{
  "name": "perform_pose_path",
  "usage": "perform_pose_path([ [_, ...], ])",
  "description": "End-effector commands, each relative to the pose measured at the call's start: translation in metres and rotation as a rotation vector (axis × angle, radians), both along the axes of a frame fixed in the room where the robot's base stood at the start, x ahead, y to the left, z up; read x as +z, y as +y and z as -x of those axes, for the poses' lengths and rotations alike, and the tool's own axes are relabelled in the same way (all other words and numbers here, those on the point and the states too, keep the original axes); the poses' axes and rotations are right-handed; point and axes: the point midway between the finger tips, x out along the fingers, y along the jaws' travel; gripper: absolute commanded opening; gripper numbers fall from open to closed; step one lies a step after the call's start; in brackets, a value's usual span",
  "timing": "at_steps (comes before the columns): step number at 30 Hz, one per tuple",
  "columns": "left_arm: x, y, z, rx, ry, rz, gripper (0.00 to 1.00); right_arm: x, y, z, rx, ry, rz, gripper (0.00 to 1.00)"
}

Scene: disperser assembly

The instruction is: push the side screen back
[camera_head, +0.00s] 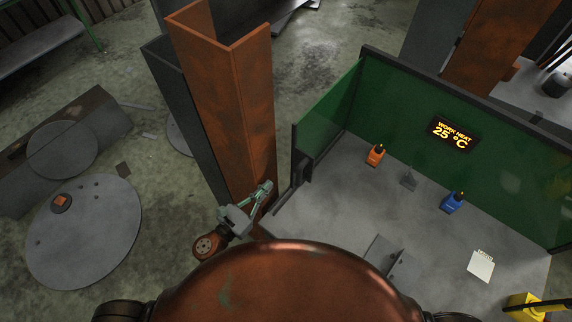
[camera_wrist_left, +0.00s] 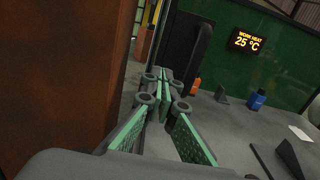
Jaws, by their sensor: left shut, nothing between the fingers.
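The side screen (camera_head: 330,112) is a green see-through panel at the left end of the grey work table (camera_head: 335,210). A dark upright edge with a black handle (camera_head: 301,172) is at its near end. My left gripper (camera_head: 265,188) is shut and empty, just left of that handle and beside a rusty column. In the left wrist view the shut green fingers (camera_wrist_left: 164,78) point forward. A dark upright handle (camera_wrist_left: 200,52) stands just beyond them, slightly to the right. I cannot tell whether the fingers touch it. My right gripper is not in view.
A green back screen (camera_head: 400,105) carries a "25 °C" display (camera_head: 453,133). An orange bottle (camera_head: 376,155), a blue bottle (camera_head: 453,203) and a white notepad (camera_head: 481,265) are on the table.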

Motion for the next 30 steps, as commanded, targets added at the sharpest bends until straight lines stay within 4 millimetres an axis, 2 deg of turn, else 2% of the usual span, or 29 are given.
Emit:
perform_pose_path([
  [6, 0.004, -0.028, -0.039, -0.001, 0.0, 0.003, 0.0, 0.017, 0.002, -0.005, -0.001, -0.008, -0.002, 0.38],
  [15, 0.002, -0.056, -0.077, 0.001, 0.002, 0.004, 0.0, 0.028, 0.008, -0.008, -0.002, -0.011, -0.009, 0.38],
  [21, 0.0, -0.062, -0.086, 0.001, 0.002, 0.003, 0.0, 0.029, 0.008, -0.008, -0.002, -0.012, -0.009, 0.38],
  [30, 0.0, -0.063, -0.087, 0.001, 0.003, 0.003, 0.0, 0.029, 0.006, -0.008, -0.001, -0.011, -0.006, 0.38],
])
